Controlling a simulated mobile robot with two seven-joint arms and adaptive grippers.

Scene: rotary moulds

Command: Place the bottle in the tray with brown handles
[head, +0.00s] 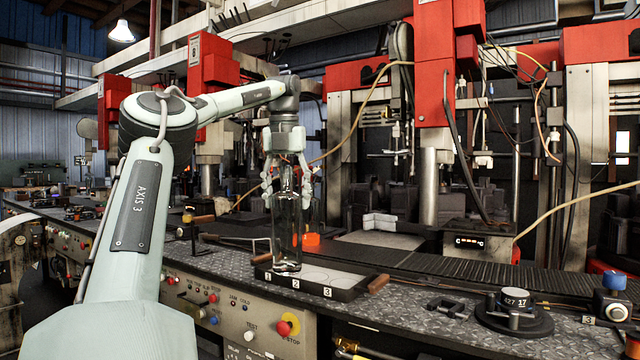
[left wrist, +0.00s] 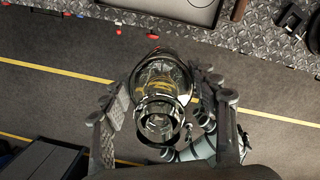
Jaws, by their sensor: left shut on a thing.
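A clear glass bottle (head: 287,230) stands upright in my left gripper (head: 287,185), whose fingers are shut around its upper part. The left wrist view looks down on the bottle (left wrist: 160,90) between the fingers, with the floor behind it. The dark tray with brown handles (head: 345,293) lies on the bench, marked 1, 2 and 3. In the head view the bottle's base overlaps the tray, but in the left wrist view the tray (left wrist: 180,22) lies beyond the bottle at the top edge. My right gripper is not in view.
The bench (head: 400,318) has a patterned metal top. A button panel (head: 235,310) runs along its front. A clamp (head: 455,308) and a round dial device (head: 514,312) stand right of the tray. Red machines stand at the back.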

